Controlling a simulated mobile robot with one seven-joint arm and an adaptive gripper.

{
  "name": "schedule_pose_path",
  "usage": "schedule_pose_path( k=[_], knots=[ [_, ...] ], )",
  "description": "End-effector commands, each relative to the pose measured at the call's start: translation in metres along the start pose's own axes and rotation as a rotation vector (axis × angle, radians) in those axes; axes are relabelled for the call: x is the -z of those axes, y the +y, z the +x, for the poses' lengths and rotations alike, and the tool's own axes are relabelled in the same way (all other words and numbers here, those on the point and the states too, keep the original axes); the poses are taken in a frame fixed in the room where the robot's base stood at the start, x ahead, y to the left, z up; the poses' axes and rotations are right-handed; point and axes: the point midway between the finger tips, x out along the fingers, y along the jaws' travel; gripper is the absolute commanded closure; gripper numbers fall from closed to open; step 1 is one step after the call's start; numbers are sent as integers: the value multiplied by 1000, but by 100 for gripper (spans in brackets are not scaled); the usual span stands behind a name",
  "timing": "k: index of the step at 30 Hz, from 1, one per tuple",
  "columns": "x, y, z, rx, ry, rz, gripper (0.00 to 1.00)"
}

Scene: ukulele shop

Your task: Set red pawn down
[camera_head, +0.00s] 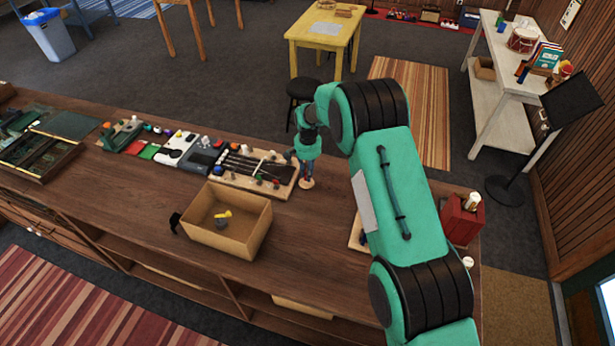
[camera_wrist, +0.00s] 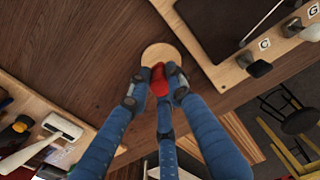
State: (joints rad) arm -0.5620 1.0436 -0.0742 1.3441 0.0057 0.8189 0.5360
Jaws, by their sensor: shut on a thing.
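The red pawn (camera_wrist: 158,78) is held between the blue fingers of my gripper (camera_wrist: 156,84) in the wrist view. A round light wooden disc (camera_wrist: 160,52) lies on the counter right at the fingertips, and the pawn overlaps its near part. I cannot tell whether the pawn touches the disc. In the head view, my gripper (camera_head: 306,174) points down over the same disc (camera_head: 307,184). I cannot make out the pawn there.
A wooden board with a dark panel and knobs (camera_head: 250,168) lies just left of my gripper. An open cardboard box (camera_head: 240,240) with a yellow item stands nearer the front. A red box (camera_head: 461,220) stands at the right end.

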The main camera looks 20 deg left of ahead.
Motion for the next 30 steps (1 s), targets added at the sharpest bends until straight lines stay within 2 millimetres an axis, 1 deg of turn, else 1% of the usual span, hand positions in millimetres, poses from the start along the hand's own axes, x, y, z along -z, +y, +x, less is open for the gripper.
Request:
schedule_pose_path(
  k=[4, 9, 23, 24, 26, 30],
  knots=[
    [0, 0, 13, 0, -1, 0, 95],
    [0, 0, 23, 0, 0, 0, 95],
    [0, 0, 28, 0, 1, 0, 95],
    [0, 0, 27, 0, 1, 0, 75],
    [0, 0, 27, 0, 1, 0, 63],
    [0, 0, 27, 0, 1, 0, 62]
  ],
)
